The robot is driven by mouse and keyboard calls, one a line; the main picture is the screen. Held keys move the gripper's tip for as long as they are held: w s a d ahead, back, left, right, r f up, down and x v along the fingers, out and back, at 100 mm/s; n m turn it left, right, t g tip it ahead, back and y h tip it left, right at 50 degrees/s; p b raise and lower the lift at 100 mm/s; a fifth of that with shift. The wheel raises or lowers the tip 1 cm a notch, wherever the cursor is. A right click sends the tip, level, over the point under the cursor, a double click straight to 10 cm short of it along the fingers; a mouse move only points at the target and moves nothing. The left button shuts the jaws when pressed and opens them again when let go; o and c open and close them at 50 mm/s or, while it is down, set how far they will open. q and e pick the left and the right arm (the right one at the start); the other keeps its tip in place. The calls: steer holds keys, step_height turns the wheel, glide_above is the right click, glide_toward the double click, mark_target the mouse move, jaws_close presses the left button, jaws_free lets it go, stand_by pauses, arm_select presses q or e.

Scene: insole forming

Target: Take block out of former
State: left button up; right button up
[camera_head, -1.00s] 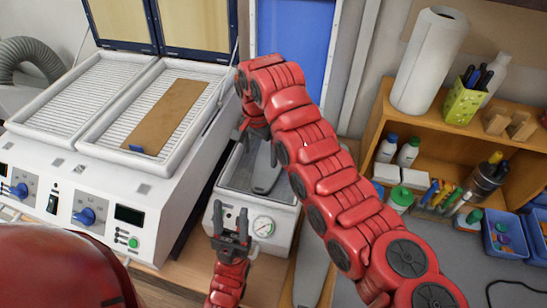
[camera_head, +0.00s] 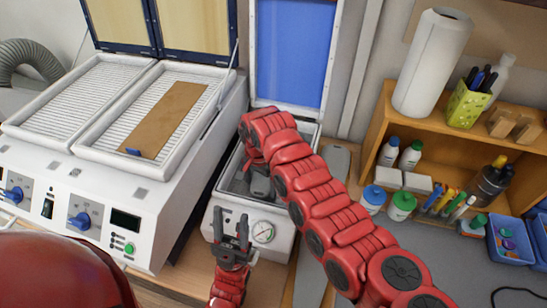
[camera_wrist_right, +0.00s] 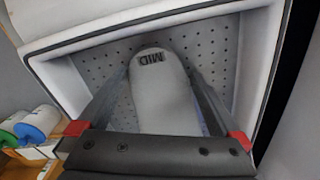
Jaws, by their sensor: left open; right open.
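The former (camera_head: 228,205) is a white box with a pressure gauge, its blue-lined lid (camera_head: 292,50) raised. A grey block (camera_head: 261,187) lies inside it, partly hidden by my right arm. In the right wrist view the block (camera_wrist_right: 165,98) is marked "MID" and lies on a perforated floor. My right gripper (camera_wrist_right: 157,72) is open, with one finger on each side of the block; contact cannot be told. My left gripper (camera_head: 231,238) is open and empty in front of the former, near its front face.
A white heater (camera_head: 120,190) with a brown sheet (camera_head: 165,118) on its grill stands left of the former. Grey flat shapes (camera_head: 335,163) lie just right of the former.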

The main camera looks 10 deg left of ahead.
steer(key=c, duration=1.4)
steer(key=shift+c, duration=0.8)
steer(key=shift+r, duration=0.2)
jaws_close()
